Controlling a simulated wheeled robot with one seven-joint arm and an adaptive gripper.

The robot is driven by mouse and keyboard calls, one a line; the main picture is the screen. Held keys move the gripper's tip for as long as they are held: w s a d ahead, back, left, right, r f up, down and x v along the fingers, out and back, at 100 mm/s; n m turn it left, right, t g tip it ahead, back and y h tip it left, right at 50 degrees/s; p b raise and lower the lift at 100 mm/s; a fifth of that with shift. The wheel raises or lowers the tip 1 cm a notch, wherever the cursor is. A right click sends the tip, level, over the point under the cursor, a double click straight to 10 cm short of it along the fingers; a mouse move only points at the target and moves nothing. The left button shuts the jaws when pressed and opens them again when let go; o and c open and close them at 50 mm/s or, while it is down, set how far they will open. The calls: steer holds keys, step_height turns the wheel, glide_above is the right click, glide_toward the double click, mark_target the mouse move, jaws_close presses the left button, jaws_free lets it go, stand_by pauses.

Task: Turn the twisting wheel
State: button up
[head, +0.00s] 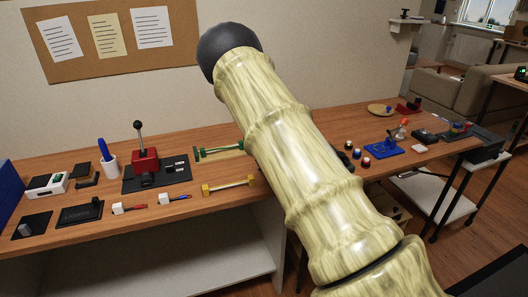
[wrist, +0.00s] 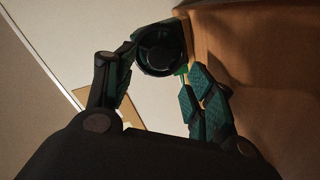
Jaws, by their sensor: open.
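In the wrist view, a dark round wheel-like part (wrist: 161,45) with a raised rim stands out beside the wooden surface. It looks like the twisting wheel, but the picture is dim. My gripper (wrist: 163,66) is open, with one finger on the left of the wheel and the other at its lower right. The left fingertip lies close to the rim; I cannot tell if it touches. A small bright green part shows just below the wheel. In the head view my arm crosses the middle, and neither my gripper nor this wheel can be made out.
A wooden workbench (head: 85,240) runs across the head view. On its left stand a red box with a black lever (head: 145,160), a white cup with a blue handle (head: 109,162), and green and yellow bars. A blue device (head: 378,150) and small knobs stand right of my arm.

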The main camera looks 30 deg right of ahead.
steer(key=v, duration=0.5)
steer(key=shift+s+a, duration=0.15)
steer(key=shift+s, duration=0.25)
